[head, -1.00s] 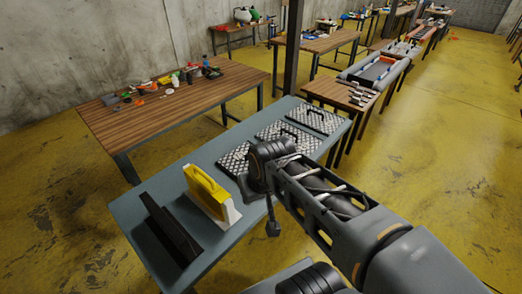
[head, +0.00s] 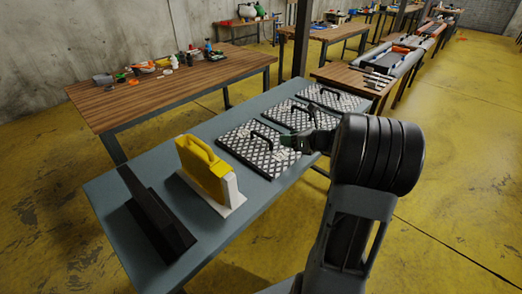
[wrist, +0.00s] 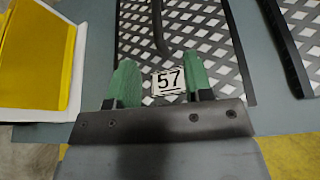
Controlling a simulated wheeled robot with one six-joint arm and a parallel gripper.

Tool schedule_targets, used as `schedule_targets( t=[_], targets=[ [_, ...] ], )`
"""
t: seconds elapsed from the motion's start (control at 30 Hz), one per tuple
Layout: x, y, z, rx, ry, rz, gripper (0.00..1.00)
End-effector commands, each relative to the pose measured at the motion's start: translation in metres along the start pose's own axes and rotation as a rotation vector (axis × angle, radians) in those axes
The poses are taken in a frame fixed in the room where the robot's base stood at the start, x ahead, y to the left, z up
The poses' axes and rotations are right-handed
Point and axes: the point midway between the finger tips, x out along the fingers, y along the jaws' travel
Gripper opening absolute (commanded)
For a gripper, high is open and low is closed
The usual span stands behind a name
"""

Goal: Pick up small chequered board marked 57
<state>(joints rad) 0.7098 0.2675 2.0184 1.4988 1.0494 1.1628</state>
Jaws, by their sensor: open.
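The chequered board (wrist: 215,50) marked 57 is a dark plate with pale diamonds and a black bar handle (wrist: 158,25). Its white label (wrist: 168,81) reads 57 at the near edge. In the head view this board (head: 240,152) appears to be the one closest to the yellow case, lying flat on the grey table. My gripper (wrist: 161,75) is open, its two green fingers on either side of the label in the wrist view. In the head view my gripper (head: 291,142) is by the board's right side. I cannot tell whether the fingers touch it.
The yellow case (head: 205,170) stands on a white base left of the board, with a dark angled block (head: 157,220) beyond it. Two similar boards (head: 287,113) (head: 333,98) lie farther along the grey table (head: 115,190). A wooden table (head: 170,88) holds small items behind.

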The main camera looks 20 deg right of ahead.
Motion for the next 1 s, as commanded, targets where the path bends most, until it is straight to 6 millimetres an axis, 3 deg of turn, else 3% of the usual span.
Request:
schedule_targets(
  t=[0.1, 0.3, 0.67, 1.0],
  targets=[
    [0.025, 0.001, -0.001, 0.0, 0.001, 0.005, 0.47],
    [0.053, 0.002, 0.0, -0.003, 0.002, 0.004, 0.47],
    [0.07, 0.002, 0.0, -0.005, 0.003, 0.003, 0.47],
    [0.112, 0.005, -0.001, -0.005, 0.003, 0.005, 0.47]
  ],
)
